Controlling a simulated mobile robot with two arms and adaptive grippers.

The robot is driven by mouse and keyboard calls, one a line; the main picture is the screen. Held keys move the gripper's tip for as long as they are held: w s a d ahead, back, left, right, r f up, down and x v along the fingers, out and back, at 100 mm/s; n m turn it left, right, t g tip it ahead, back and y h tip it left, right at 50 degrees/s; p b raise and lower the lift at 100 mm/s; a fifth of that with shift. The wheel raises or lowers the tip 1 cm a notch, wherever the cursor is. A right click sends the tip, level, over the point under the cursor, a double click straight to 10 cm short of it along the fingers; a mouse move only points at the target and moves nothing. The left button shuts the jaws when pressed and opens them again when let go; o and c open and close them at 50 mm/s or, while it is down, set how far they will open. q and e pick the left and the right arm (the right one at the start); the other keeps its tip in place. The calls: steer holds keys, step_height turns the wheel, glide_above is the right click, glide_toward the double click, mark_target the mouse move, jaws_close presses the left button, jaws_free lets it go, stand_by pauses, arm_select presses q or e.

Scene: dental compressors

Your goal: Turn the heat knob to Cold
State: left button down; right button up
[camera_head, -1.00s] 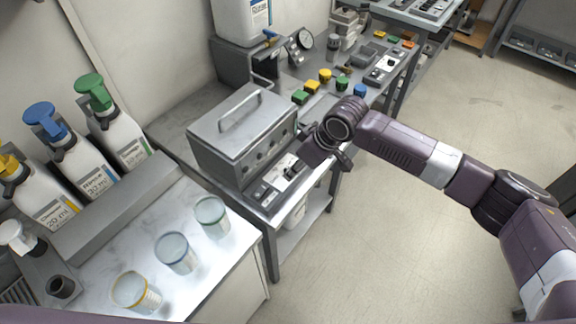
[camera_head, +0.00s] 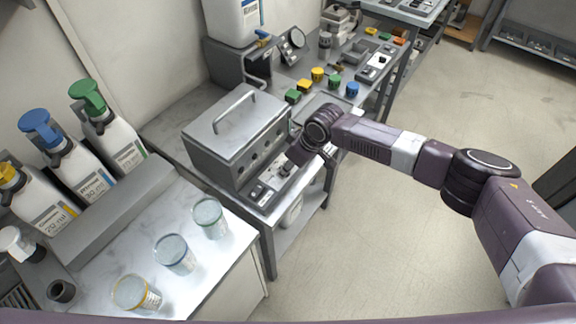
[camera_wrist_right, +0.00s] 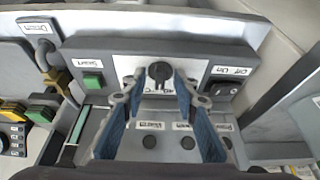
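The heat control panel (camera_wrist_right: 205,63) fills the upper middle of the right wrist view. Its black round knob (camera_wrist_right: 159,73) sits on a white label, whose words are partly hidden by my fingers. My right gripper (camera_wrist_right: 157,86) is open, with one blue-padded finger on each side of the knob in the picture. I cannot tell whether the fingers touch it. In the head view my right gripper (camera_head: 291,168) is low over the panel (camera_head: 262,192) at the front of the grey lidded bath (camera_head: 235,135). My left gripper is not in view.
A green button (camera_wrist_right: 93,80) and a black Off/On switch (camera_wrist_right: 224,86) flank the knob. Three cups, including a clear one (camera_head: 209,217), stand on the left counter (camera_head: 226,258). Coloured blocks, including a green one (camera_head: 293,96), lie beyond the bath. The floor (camera_head: 420,260) at right is clear.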

jaws_close()
stand_by(0.3)
steer(key=shift+f+n+b, duration=0.15)
steer(key=shift+n+b, duration=0.15)
steer(key=shift+b, duration=0.3)
steer(key=n+g+b, duration=0.1)
steer(key=n+b, duration=0.2)
steer(key=b, duration=0.1)
steer(key=n+g+b, duration=0.1)
steer(key=n+b, duration=0.2)
steer(key=b, duration=0.1)
steer(key=w+n+g+b, duration=0.1)
steer(key=n+b, duration=0.1)
steer(key=b, duration=0.2)
steer(key=shift+f+n+g+y, duration=0.15)
steer(key=shift+n+g+y, duration=0.15)
steer(key=shift+n+g, duration=0.1)
steer(key=shift+w+r+n+g+b, duration=0.1)
steer(key=shift+r+n+g+b, duration=0.1)
steer(key=shift+n+b, duration=0.55)
steer(key=shift+r+n+g+b, duration=0.1)
steer(key=shift+n+g+b, duration=0.1)
steer(key=shift+n+b, duration=0.5)
steer(key=shift+d, duration=0.1)
